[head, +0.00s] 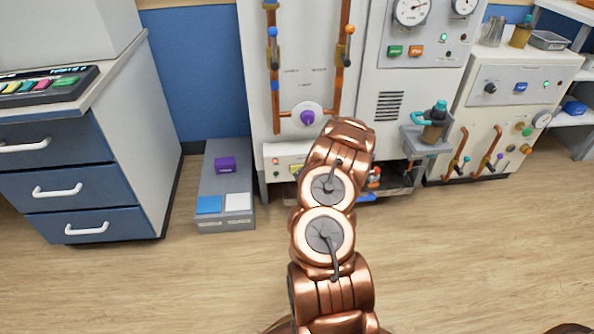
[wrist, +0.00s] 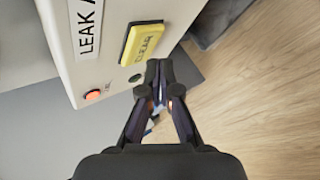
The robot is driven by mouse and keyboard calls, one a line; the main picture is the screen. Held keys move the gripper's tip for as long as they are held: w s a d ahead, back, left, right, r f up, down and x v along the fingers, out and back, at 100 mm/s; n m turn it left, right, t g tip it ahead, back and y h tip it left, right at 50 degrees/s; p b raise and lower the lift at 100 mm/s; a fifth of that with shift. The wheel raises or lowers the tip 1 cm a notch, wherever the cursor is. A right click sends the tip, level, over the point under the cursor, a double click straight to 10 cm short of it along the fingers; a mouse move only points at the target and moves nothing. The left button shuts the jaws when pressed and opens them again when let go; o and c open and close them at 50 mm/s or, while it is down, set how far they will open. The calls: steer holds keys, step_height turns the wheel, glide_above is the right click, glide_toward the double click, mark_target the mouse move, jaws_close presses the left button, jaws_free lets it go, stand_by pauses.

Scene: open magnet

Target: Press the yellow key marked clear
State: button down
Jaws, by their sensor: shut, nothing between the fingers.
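The yellow key marked CLEAR (wrist: 142,43) is on the front of a cream panel (wrist: 112,80) in the wrist view, seen turned on its side. My gripper (wrist: 158,72) is shut and empty. Its fingertips appear just below and right of the key in the picture. I cannot tell how much gap there is between tips and panel.
A "LEAK" label (wrist: 87,28) and a lit orange lamp (wrist: 93,96) are on the panel. In the head view a grey low plinth (head: 223,180) holds a purple block (head: 225,163). A blue drawer cabinet (head: 75,180) stands left. Wooden floor (head: 180,285) is free in front.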

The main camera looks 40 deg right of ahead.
steer(key=shift+w+d+p, duration=0.3)
steer(key=shift+w+p, duration=0.05)
steer(key=shift+p, duration=0.1)
steer(key=shift+w+d+p, duration=0.25)
steer(key=shift+w+p, duration=0.05)
stand_by(1.2)
steer(key=shift+s+a+b, duration=0.45)
steer(key=shift+s+a, duration=0.1)
steer(key=shift+s, duration=0.15)
steer(key=shift+s+a+b, duration=0.25)
steer(key=shift+s+a, duration=0.5)
steer(key=shift+s, duration=0.25)
steer(key=shift+s+a+b, duration=0.25)
steer(key=shift+s+a, duration=0.5)
steer(key=shift+s, duration=0.2)
